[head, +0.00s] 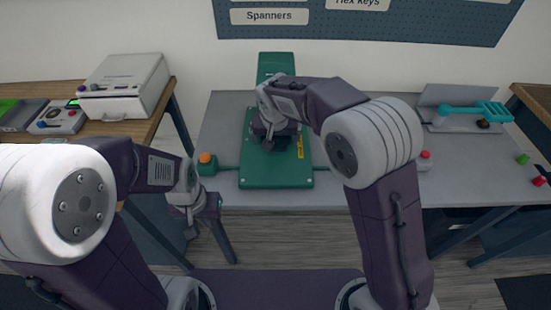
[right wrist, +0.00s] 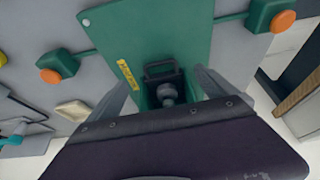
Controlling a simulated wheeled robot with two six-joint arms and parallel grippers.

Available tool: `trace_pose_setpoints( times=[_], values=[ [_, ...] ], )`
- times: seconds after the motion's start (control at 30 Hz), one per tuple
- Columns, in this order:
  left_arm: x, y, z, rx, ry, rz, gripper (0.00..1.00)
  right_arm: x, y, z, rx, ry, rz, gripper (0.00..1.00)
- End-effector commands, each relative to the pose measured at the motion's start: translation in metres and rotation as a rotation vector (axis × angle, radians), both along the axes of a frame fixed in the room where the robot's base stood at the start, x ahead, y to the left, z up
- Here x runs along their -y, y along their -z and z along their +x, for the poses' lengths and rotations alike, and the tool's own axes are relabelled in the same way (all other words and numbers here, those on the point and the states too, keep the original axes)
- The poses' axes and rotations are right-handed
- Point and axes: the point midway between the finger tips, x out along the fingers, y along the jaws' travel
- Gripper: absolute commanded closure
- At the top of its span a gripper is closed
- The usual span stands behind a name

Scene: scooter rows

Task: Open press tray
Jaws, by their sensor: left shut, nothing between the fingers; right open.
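The green press (head: 275,175) stands mid-bench in the head view, and its green plate also shows in the right wrist view (right wrist: 150,35). A dark loop handle (right wrist: 163,71) with a round grey knob below it shows on the press front, likely the tray's handle. My right gripper (head: 275,143) is over the press in the head view. In the right wrist view its open fingers (right wrist: 165,82) stand on either side of the handle, with gaps; contact is not visible. My left gripper (head: 190,228) is shut and empty, low at the left before the bench. The tray's interior is not visible.
Orange buttons flank the press; one (head: 206,158) is at its left. A turquoise-handled device (head: 470,112) sits at the bench's right. A white machine (head: 125,85) and a small dial box (head: 58,117) stand on the left wooden table. The bench's grey front strip is mostly clear.

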Motion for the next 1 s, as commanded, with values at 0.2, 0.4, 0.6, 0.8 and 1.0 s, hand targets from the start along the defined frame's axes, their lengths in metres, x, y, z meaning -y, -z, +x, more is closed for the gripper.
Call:
trace_pose_setpoints(
  times=[0.2,0.4,0.6,0.8,1.0],
  values=[
    [0.000,-0.001,0.000,0.001,0.000,0.000,1.00,0.000,0.011,0.005,-0.002,0.000,0.000,0.04],
    [0.000,0.001,0.000,0.001,0.000,0.000,1.00,0.001,0.051,0.021,-0.002,0.000,0.000,0.04],
    [0.000,0.002,0.000,0.001,0.000,0.000,1.00,0.001,0.076,0.032,0.000,0.000,0.002,0.04],
    [0.000,0.002,0.000,0.001,0.000,0.000,1.00,0.001,0.080,0.035,0.002,0.000,0.003,0.04],
    [0.000,0.002,0.000,0.001,0.000,0.000,1.00,0.001,0.080,0.034,0.002,0.000,0.002,0.26]
  ],
)
